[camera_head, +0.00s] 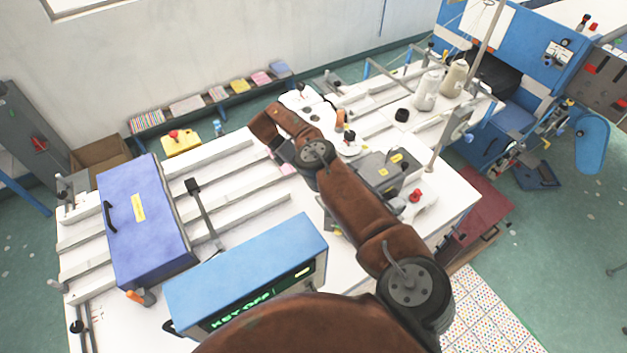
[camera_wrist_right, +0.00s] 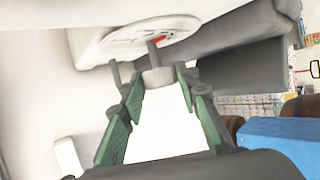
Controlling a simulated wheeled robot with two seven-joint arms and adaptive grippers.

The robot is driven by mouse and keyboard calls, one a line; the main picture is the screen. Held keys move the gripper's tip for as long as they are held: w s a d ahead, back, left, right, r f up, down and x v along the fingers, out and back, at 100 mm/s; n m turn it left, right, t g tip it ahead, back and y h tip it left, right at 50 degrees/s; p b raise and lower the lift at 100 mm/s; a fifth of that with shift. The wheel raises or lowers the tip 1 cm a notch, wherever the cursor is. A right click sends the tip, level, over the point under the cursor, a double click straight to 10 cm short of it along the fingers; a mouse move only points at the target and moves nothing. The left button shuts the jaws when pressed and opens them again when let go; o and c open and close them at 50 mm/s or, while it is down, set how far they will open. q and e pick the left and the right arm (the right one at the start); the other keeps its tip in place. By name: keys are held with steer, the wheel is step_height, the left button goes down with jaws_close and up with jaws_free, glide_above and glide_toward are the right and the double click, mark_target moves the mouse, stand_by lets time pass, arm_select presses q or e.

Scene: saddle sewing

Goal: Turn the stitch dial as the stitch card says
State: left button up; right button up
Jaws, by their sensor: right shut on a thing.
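In the right wrist view, a white round dial plate (camera_wrist_right: 125,42) with a red mark sits at the top, on a pale machine body. A short grey knob (camera_wrist_right: 157,77) projects from it toward me. The green fingers of my right gripper (camera_wrist_right: 160,86) are on either side of the knob and close on it. In the head view my brown right arm reaches over the table to the white sewing machine (camera_head: 296,97), and the arm hides the fingers and the knob. I cannot make out a stitch card with certainty. My left gripper is out of view.
A blue box (camera_head: 248,262) with a green-lit display stands at the front of the white table. A purple-blue case (camera_head: 145,225) with a black handle lies left. Thread cones (camera_head: 427,90) stand back right.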

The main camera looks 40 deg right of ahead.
steer(key=shift+r, duration=0.1)
steer(key=o, duration=1.2)
steer(key=shift+c, duration=0.2)
steer(key=shift+w+r, duration=0.2)
steer(key=shift+r, duration=0.45)
steer(key=shift+s+r, duration=0.1)
steer(key=shift+r, duration=0.35)
step_height(320, 180, up, 8)
steer(key=shift+s+f, duration=0.1)
steer(key=shift+f, duration=0.1)
